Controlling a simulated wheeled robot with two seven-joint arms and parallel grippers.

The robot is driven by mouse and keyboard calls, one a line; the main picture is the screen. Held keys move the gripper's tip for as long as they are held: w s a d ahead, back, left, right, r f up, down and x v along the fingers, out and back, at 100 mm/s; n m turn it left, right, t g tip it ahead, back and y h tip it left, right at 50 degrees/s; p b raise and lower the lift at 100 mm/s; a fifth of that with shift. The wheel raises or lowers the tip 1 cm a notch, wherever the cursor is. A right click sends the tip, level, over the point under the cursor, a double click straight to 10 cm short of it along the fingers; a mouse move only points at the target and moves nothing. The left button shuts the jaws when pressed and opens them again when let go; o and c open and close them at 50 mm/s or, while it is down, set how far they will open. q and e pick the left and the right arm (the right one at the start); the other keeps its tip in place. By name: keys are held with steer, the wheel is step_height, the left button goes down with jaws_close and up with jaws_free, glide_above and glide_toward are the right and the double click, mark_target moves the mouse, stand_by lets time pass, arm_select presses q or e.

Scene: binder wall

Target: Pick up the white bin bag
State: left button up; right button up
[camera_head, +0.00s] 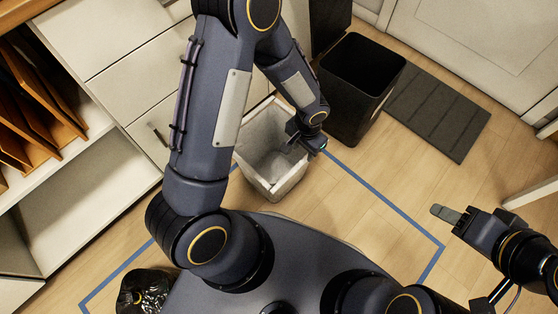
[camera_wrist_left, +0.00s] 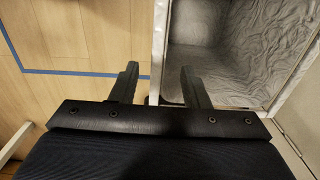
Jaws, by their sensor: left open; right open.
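The white bin bag (camera_head: 262,135) lines a pale open-topped bin (camera_head: 277,188) standing on the floor in the middle of the head view. In the left wrist view, the wrinkled bag (camera_wrist_left: 240,50) covers the bin's inside. My left gripper (camera_head: 300,143) is at the bin's right side in the head view. In the left wrist view, its open fingers (camera_wrist_left: 160,82) stand on either side of the bin's near wall edge (camera_wrist_left: 158,60). I cannot tell whether they touch it. My right gripper (camera_head: 447,214) is open and empty, away at the right.
A black bin (camera_head: 360,85) stands just behind and right of the pale bin. A dark mat (camera_head: 437,110) lies beyond it. Cabinets with drawers (camera_head: 110,50) are on the left. A black bag (camera_head: 145,290) is at bottom left.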

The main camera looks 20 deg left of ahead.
mark_target(301, 163)
arm_select(q)
steer(key=f+b, duration=0.1)
steer(key=f, duration=0.1)
steer(key=f+b, duration=0.1)
steer(key=f, duration=0.1)
steer(key=f+b, duration=0.1)
steer(key=f, duration=0.1)
steer(key=shift+s+f, duration=0.3)
steer(key=shift+f, duration=0.05)
steer(key=shift+r, duration=0.1)
jaws_close()
